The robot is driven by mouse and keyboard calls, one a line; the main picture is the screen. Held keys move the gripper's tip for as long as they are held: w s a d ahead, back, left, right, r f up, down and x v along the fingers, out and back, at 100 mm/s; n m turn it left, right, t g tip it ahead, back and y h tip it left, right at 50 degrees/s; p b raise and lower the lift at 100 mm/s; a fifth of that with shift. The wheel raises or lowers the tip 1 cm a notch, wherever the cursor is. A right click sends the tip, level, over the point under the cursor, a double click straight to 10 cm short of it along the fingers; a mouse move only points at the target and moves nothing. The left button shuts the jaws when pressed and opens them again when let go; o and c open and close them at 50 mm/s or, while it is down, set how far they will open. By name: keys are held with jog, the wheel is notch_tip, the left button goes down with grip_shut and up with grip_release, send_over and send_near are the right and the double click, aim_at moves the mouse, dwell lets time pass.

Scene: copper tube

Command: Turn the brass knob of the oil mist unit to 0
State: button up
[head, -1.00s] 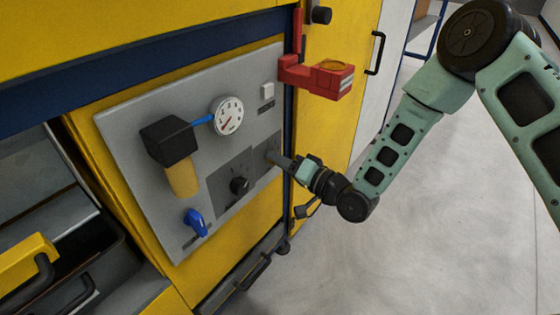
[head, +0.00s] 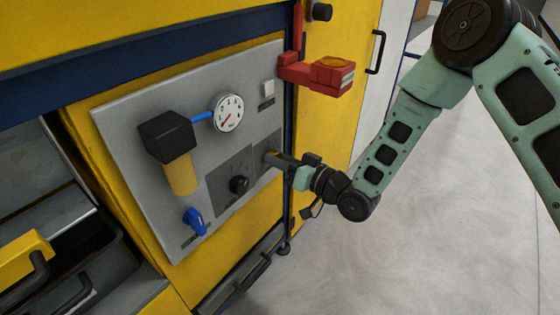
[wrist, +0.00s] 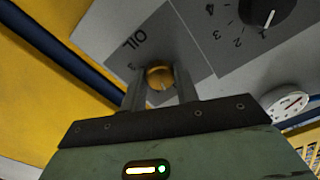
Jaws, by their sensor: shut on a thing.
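The brass knob (wrist: 160,78) sits on a dark grey plate lettered "OIL" (wrist: 165,42), between the two fingers of my gripper (wrist: 160,92) in the wrist view. The fingers are shut on it, one on each side. Most of the scale around the knob is hidden by the fingers or too small to read, so I cannot tell its setting. In the head view, my gripper (head: 271,157) reaches the right part of the grey panel (head: 125,125), and its fingers hide the brass knob there.
A black knob (head: 239,184) with a numbered scale is left of my gripper. A gauge (head: 228,113), a black-and-yellow filter unit (head: 170,140) and a blue valve handle (head: 195,221) are farther left. A red bracket (head: 320,75) juts out above my gripper. The floor at right is clear.

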jog(key=shift+n+b, duration=0.3)
jog(key=shift+n, duration=1.3)
jog(key=o, duration=1)
jog(key=shift+c, duration=0.2)
jog(key=p+v, duration=0.2)
jog(key=v, duration=1.5)
jog(key=shift+d, duration=0.2)
jog(key=shift+s, duration=0.15)
